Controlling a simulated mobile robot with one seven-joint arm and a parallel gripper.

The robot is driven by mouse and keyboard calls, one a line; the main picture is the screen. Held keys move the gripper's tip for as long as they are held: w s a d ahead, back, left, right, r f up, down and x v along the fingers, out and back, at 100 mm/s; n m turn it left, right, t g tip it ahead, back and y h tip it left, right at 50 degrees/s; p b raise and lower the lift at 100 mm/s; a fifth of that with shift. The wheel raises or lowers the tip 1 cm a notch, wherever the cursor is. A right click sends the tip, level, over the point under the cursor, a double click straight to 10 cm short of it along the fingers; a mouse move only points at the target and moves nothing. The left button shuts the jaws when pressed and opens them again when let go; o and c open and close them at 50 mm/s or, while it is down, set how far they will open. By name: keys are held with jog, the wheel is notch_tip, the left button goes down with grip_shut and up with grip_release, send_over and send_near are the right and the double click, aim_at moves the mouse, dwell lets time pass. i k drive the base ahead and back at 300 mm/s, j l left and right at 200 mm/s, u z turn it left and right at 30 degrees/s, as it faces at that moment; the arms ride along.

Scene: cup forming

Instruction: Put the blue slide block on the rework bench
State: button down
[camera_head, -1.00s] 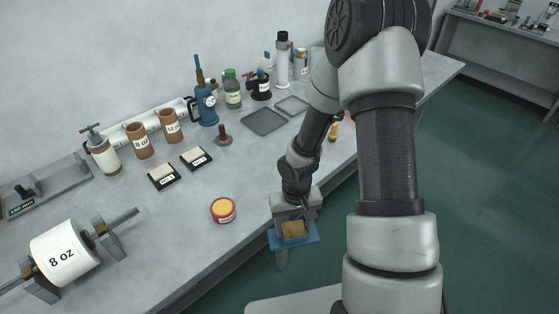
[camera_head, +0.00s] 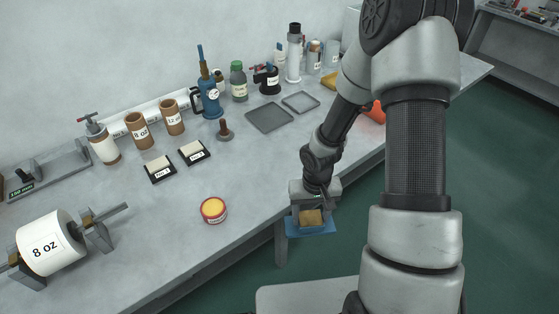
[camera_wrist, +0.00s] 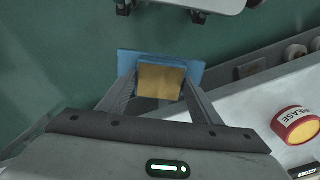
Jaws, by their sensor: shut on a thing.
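The blue slide block (camera_head: 327,229) is a flat blue plate with a tan-gold block on top. In the head view it hangs in the air just off the front edge of the bench, over the green floor. My gripper (camera_head: 311,214) is shut on it. In the wrist view the two fingers (camera_wrist: 160,98) clamp the sides of the gold part, and the blue plate (camera_wrist: 132,62) shows beyond it. A second bench stands in the far right corner of the head view (camera_head: 530,60); I cannot tell which bench is the rework bench.
On the near bench (camera_head: 160,225), a grease tin (camera_head: 213,211) stands left of my gripper. An orange object (camera_head: 375,112) is partly behind my arm. Green floor is open at right.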

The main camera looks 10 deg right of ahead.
aim_at(276, 167)
jog(key=i+l, duration=0.1)
jog(key=l, duration=0.3)
jog(key=i+l, duration=0.15)
jog(key=l, duration=0.25)
jog(key=i+l, duration=0.1)
jog(key=l, duration=0.25)
